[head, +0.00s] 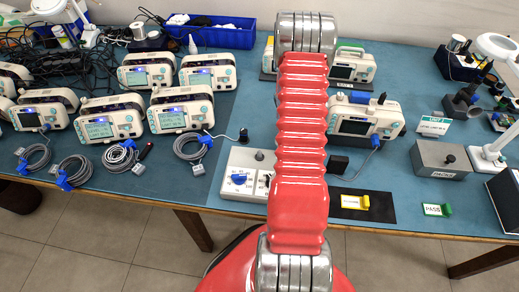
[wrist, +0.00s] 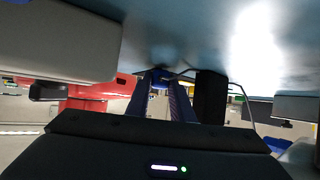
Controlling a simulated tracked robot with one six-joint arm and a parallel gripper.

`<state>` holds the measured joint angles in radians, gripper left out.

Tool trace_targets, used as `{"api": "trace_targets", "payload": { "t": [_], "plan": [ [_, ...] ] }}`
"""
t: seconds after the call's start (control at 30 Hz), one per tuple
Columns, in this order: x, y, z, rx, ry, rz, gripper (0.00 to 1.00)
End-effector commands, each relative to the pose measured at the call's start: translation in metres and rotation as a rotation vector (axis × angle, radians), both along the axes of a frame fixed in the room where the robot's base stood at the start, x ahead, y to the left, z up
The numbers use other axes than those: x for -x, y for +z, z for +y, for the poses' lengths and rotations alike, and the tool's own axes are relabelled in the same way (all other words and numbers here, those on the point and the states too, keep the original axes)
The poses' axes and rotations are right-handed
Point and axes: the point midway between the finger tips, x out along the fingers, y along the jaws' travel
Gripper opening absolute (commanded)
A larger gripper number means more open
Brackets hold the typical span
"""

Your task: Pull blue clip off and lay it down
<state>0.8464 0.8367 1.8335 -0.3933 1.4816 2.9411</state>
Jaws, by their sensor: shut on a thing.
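In the wrist view my gripper (wrist: 165,86) is shut on a small blue clip (wrist: 158,77), close to the blue-green table surface. A thin pale cable runs off to the right near the fingertips. The clip's exact outline is mostly hidden by the fingers. In the head view my red arm stretches up the middle and hides the gripper. A monitor (head: 352,126) stands just right of the arm, with a blue piece (head: 375,141) and a cable at its lower right. Other blue clips sit on the coiled cables (head: 192,147) at left.
A white box with a blue knob (head: 240,179) is left of the arm. A black mat (head: 378,211) with a yellow tag (head: 354,202) lies at the front right, beside a green tag (head: 437,210). A grey box (head: 440,160) stands further right. Several monitors (head: 181,110) fill the left.

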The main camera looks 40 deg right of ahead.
Motion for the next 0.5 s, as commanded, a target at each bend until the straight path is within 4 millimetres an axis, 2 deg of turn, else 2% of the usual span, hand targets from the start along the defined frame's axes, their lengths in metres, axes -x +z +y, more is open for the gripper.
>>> {"api": "trace_targets", "payload": {
  "t": [0.2, 0.23, 0.5],
  "plan": [
    [0.0000, -0.0001, 0.0000, 0.000, 0.000, 0.000, 0.00],
    [0.0000, -0.0001, 0.0000, 0.000, 0.000, 0.000, 0.23],
    [0.0000, 0.0000, 0.0000, 0.000, 0.000, 0.000, 0.42]
  ]
}}
